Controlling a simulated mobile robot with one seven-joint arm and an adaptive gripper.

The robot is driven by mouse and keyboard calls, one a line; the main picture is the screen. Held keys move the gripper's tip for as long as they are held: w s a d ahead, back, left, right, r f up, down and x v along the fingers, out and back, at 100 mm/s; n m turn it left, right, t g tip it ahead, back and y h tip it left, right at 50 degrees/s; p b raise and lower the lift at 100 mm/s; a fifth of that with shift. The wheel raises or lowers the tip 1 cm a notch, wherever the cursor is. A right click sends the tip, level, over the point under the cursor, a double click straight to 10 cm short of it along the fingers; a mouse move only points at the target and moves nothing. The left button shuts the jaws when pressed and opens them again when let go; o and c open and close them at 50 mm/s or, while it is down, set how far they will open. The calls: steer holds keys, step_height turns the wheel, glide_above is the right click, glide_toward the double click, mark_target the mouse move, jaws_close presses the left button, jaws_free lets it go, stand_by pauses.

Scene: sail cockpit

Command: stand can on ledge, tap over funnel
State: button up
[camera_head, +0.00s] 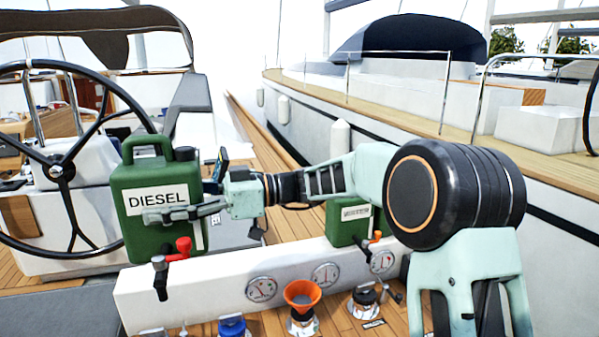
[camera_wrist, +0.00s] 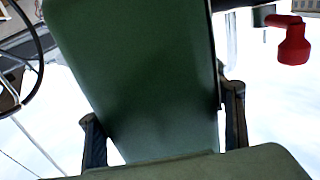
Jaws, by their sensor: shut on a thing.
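A large green can labelled DIESEL (camera_head: 150,235) is upright at the left in the head view. My gripper (camera_head: 185,212) is shut on its body, one finger across its front; the can also fills the wrist view (camera_wrist: 150,75) between both fingers (camera_wrist: 165,130). Its red tap (camera_head: 183,247) with a dark spout (camera_head: 160,280) sticks out low at the front, and the tap also shows in the wrist view (camera_wrist: 293,42). The can's base is by the left end of the white ledge (camera_head: 200,285); I cannot tell whether it touches. The orange funnel (camera_head: 303,293) sits in a deck filler, right of this tap.
A blue-capped filler (camera_head: 232,327) and a black-capped filler (camera_head: 365,298) flank the funnel. A steering wheel (camera_head: 60,170) is at left.

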steer(key=shift+s+d+r, duration=0.15)
steer(key=shift+s+r, duration=0.1)
steer(key=shift+s, duration=0.05)
steer(key=w+d+f+m+t, duration=0.2)
steer(key=d+f+m+t, duration=0.15)
steer(key=d+f, duration=0.5)
steer(key=w+d+f+m+t, duration=0.25)
steer(key=d+f+t, duration=0.25)
steer(key=d, duration=0.6)
steer(key=w+d+f+m+t, duration=0.2)
steer(key=d+f+t, duration=0.2)
steer(key=d+f, duration=0.45)
steer(key=s+d+f+m+t+h, duration=0.2)
steer(key=s+d+f+t, duration=0.15)
steer(key=d, duration=0.55)
step_height(320, 180, down, 11)
steer(key=b, duration=1)
step_height(320, 180, up, 17)
steer(key=p, duration=2.3)
steer(key=shift+d+f, duration=0.2)
steer(key=shift+d, duration=0.1)
steer(key=shift+s+f+m+h, duration=0.15)
steer(key=shift+m+h, duration=0.15)
